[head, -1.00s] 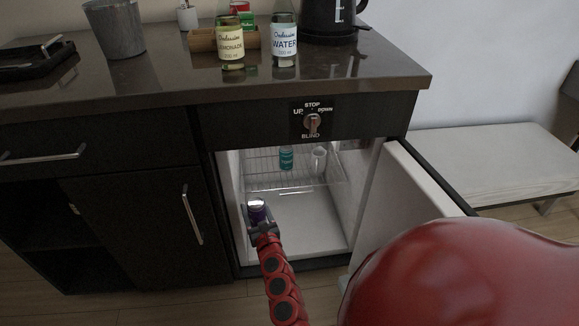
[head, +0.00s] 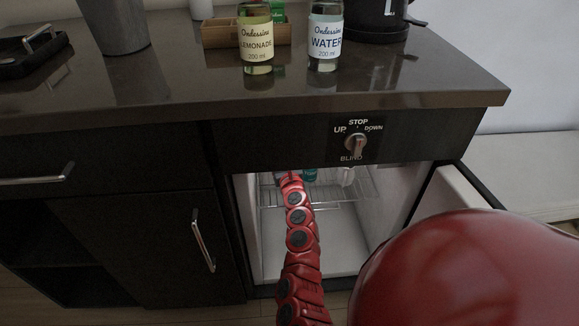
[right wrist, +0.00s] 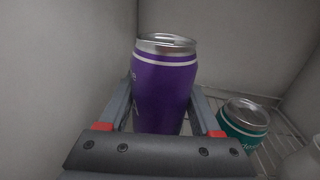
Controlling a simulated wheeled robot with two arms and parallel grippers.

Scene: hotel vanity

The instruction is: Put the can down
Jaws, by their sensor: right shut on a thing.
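The purple can (right wrist: 165,75) with a silver top stands between the fingers of my right gripper (right wrist: 163,105), which is shut on it. The can looks upright; its base is hidden behind the gripper, so I cannot tell whether it touches the rack. In the head view my right arm reaches into the open fridge compartment (head: 335,245) at wire-rack height, and the gripper and purple can are mostly hidden. A teal can (right wrist: 245,122) stands on the wire rack to the right of the purple can; it also shows in the head view (head: 311,175). My left gripper is not in view.
The wire rack (head: 340,192) also holds a pale glass-like item (head: 347,176) to the right. The fridge door (head: 465,190) stands open at right. The counter edge and knob panel (head: 357,142) lie above the opening. The compartment floor below the rack looks clear.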

